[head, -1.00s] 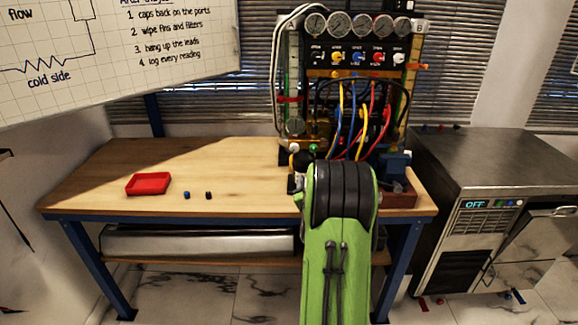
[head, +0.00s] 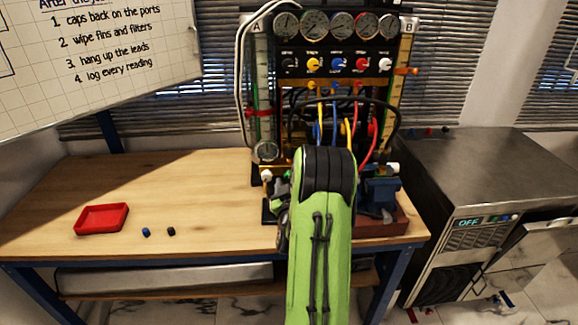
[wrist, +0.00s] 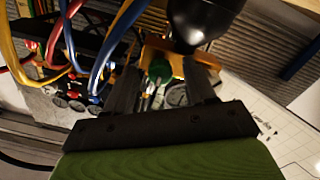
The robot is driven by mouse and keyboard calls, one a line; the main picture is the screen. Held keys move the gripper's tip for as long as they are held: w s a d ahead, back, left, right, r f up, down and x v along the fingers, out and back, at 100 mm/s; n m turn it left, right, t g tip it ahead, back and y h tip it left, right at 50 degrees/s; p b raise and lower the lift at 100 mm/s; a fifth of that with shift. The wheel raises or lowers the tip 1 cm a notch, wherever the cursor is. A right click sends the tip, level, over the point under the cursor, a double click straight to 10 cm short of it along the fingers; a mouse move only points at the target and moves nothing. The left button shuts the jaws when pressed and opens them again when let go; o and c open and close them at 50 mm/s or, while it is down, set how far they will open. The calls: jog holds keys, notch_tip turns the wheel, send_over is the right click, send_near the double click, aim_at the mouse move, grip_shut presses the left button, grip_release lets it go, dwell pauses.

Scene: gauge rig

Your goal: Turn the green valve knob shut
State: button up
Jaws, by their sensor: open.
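The green valve knob (wrist: 159,70) shows in the wrist view beside orange-brown metal parts. My gripper (wrist: 163,78) is open, with one dark finger on each side of the knob in the picture. I cannot tell whether the fingers reach around it or stop short, and no contact is visible. In the head view a small bit of green, likely the knob (head: 288,173), shows at the left edge of my arm, low on the gauge rig (head: 259,95). My arm hides the fingers there.
Blue, yellow and red hoses (head: 349,128) hang in front of the rig, close to my arm; they also fill the wrist view's upper left. A blue vise (head: 382,190) stands right of my arm. A red tray (head: 101,219) and two small caps lie left on the bench (head: 190,190).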

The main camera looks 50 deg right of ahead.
jog(key=shift+w+d+r, duration=0.1)
jog(key=shift+w+d, duration=0.05)
grip_shut()
dwell(0.4)
